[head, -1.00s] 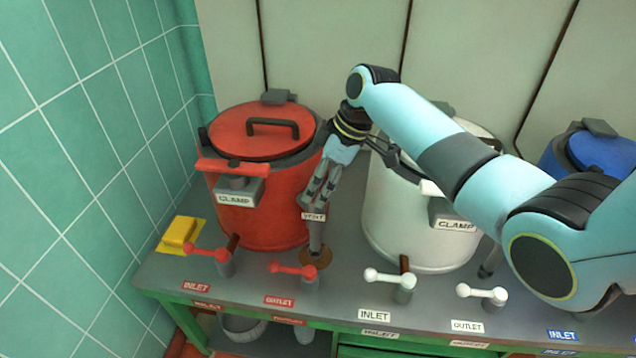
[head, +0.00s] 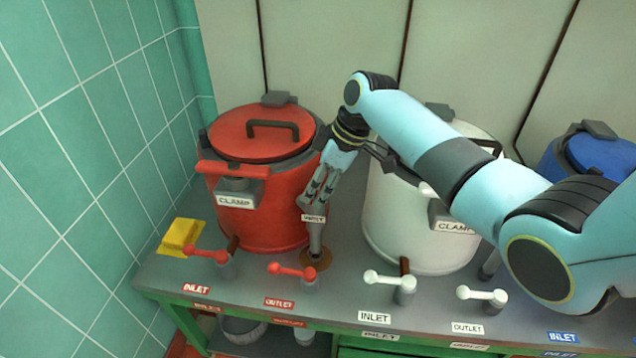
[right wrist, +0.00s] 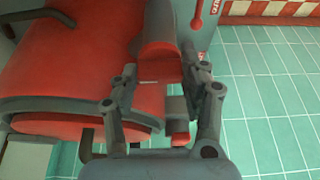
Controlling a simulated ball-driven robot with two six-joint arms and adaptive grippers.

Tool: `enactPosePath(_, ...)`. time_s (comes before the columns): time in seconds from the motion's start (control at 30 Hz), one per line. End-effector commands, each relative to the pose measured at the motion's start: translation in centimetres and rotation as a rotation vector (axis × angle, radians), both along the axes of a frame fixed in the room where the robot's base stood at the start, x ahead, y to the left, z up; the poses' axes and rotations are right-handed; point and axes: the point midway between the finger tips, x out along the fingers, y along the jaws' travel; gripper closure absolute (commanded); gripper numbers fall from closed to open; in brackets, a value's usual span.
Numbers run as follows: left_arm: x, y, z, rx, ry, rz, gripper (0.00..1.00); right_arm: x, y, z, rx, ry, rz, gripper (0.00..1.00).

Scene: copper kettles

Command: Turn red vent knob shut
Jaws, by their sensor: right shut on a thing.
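The red kettle (head: 252,215) stands at the left end of the bench. At its right side a grey vent post (head: 316,238) with a VENT label (head: 314,218) rises from a copper-coloured base. My right gripper (head: 309,203) reaches down to the top of this post and covers the knob in the head view. In the right wrist view, the fingers of my right gripper (right wrist: 160,88) stand on either side of a red piece, which looks like the red vent knob (right wrist: 158,62). The gripper is shut on it. My left gripper is not in view.
A red inlet lever (head: 206,254) and red outlet lever (head: 292,271) stand in front of the kettle. The white kettle (head: 385,220) is close on the right, behind my arm. A yellow block (head: 180,234) lies at the left by the tiled wall.

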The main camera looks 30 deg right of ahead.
Motion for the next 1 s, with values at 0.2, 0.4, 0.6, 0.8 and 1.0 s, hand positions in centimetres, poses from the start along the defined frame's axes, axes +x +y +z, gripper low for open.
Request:
enactPosePath(0.2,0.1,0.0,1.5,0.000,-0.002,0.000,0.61,-0.1,0.1,0.3,0.001,0.002,-0.076,0.87)
enactPosePath(0.4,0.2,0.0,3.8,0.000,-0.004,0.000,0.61,-0.2,0.2,0.5,0.001,0.003,-0.222,0.87)
enactPosePath(0.6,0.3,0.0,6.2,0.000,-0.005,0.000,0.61,-0.3,0.3,0.5,0.000,0.002,-0.409,0.87)
enactPosePath(0.8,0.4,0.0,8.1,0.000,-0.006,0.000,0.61,-0.2,0.4,0.5,0.001,0.001,-0.599,0.87)
enactPosePath(1.0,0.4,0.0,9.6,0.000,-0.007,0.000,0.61,-0.2,0.5,0.4,0.000,0.000,-0.788,0.87)
